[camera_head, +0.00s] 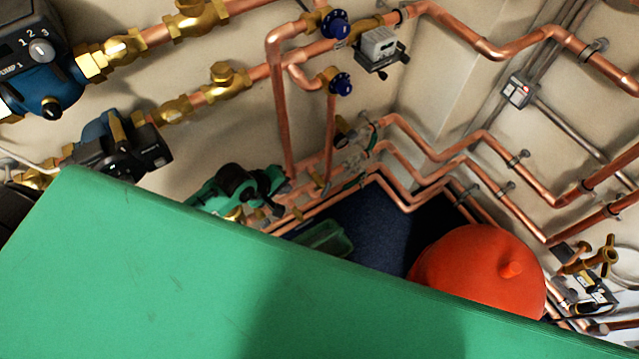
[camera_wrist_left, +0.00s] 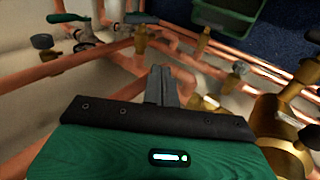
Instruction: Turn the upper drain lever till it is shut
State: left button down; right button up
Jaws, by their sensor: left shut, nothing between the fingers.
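My left gripper (camera_wrist_left: 160,85) is shut and empty in the left wrist view, its dark fingers together above its green body. A lever with a green handle (camera_wrist_left: 68,18) sits at the upper left of that view, on a small valve; the fingers are apart from it. A second small dark green handle (camera_wrist_left: 137,17) shows to its right. I cannot tell for sure which is the upper drain lever, nor how far it is turned. In the head view, small levers by the pipe corner (camera_head: 355,180) are too small to read. My right gripper is in neither view.
Copper pipes (camera_wrist_left: 215,70) and brass fittings (camera_wrist_left: 290,110) crowd around the fingers. A green tray (camera_head: 325,238) and a red rounded vessel (camera_head: 480,270) stand beyond. Pumps (camera_head: 120,155) line the left wall. A large green surface hides the lower head view.

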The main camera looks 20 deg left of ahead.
pick_arm(q)
notch_tip(320, 180, up, 2)
jog(key=s+d+h, duration=0.1)
jog(key=b, duration=0.1)
send_near(327, 188)
jog(key=shift+t+h, duration=0.3)
jog(key=f, duration=0.1)
jog(key=w+d+f, duration=0.1)
jog(key=f, duration=0.1)
jog(key=w+f, duration=0.1)
jog(key=shift+d+f, duration=0.15)
jog(key=shift+f, duration=0.2)
jog(key=shift+w+d+f, duration=0.3)
jog(key=shift+w+d, duration=0.05)
jog(key=shift+w, duration=0.15)
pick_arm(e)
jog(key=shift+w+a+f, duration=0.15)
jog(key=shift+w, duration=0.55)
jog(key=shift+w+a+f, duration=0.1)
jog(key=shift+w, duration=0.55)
pick_arm(q)
jog(key=shift+r, duration=0.1)
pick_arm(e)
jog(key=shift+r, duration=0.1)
